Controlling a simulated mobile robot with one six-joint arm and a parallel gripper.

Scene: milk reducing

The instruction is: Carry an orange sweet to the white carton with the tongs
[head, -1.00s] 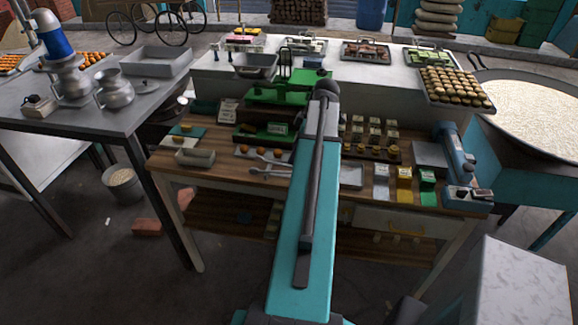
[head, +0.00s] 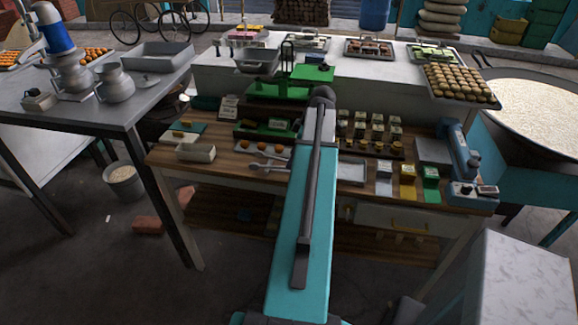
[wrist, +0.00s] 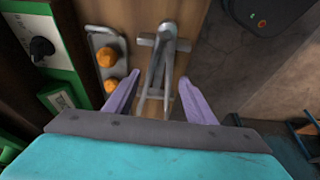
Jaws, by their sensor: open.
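The tongs (wrist: 160,62) are silver and lie on the wooden shelf. In the wrist view they lie between the fingers of my gripper (wrist: 160,78), which is open with purple fingers on either side. The tongs also show in the head view (head: 265,167), left of my arm. Round orange sweets (wrist: 107,57) sit on a small metal tray (wrist: 93,40) left of the tongs; the sweets show in the head view too (head: 246,146). The white carton (head: 196,152) stands on the left of the shelf. My arm hides my gripper in the head view.
A green scale (head: 280,92) stands behind the sweets. An empty metal tray (head: 351,172) and small coloured boxes (head: 407,174) lie right of my arm. A blue device (head: 460,160) is at the right end. A grey table (head: 80,112) stands at left.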

